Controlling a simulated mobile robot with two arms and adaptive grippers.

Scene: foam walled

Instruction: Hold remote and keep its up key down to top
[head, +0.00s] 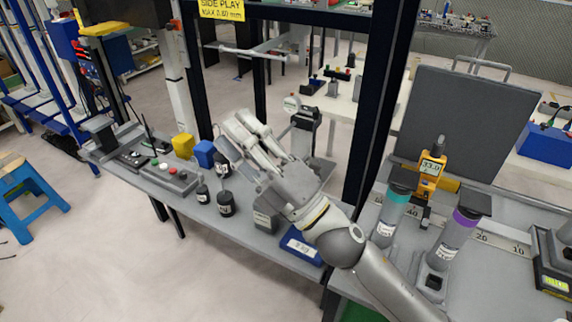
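My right gripper (233,130) comes in from the lower right and hangs above the grey bench, its pale fingers extended toward the upper left. Gaps show between the fingers, and I see nothing held in them. My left gripper is out of view. I cannot tell for certain which thing is the remote. A grey control box (166,178) with green, white and red buttons lies on the left part of the bench, apart from my gripper. A dark flat device (131,158) lies beyond it. No up key can be made out at this size.
A yellow block (183,146), a blue block (204,153) and small dark bottles (226,203) stand on the bench. A blue tray (300,246) lies near my forearm. A yellow meter (431,172) and capped cylinders (391,217) stand right. Dark posts (374,100) rise behind.

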